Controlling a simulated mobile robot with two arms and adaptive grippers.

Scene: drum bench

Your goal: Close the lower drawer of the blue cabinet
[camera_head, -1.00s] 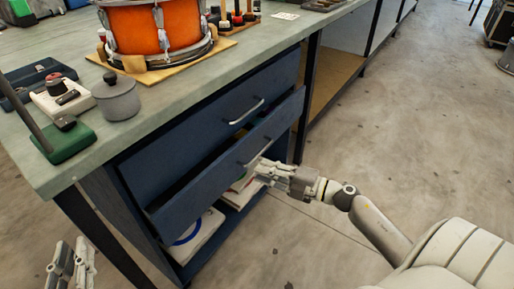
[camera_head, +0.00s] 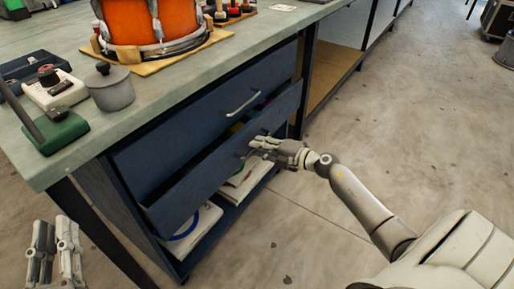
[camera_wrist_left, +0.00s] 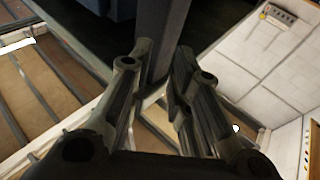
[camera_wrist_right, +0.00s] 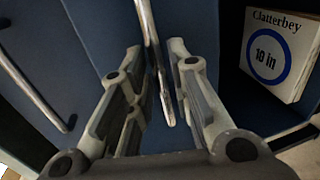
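The blue cabinet (camera_head: 92,205) stands under the bench top. Its lower drawer (camera_head: 195,187) is pulled partly out, with a dark gap above its front edge. The upper drawer (camera_head: 180,130) looks shut. My right gripper (camera_head: 256,147) is at the lower drawer's handle and partly hides it. In the right wrist view, the metal handle (camera_wrist_right: 150,50) runs between the spread fingers (camera_wrist_right: 152,48), close to the right one; contact is unclear. My left gripper (camera_head: 56,232) is away from the drawers at bottom left; its fingers are apart and empty in the left wrist view (camera_wrist_left: 162,55).
An open shelf below the drawer holds white boxes, one with a blue ring (camera_wrist_right: 278,58). The bench top (camera_head: 190,66) carries an orange drum (camera_head: 130,22), a grey lidded pot (camera_head: 110,90) and a green-based stand (camera_head: 55,132).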

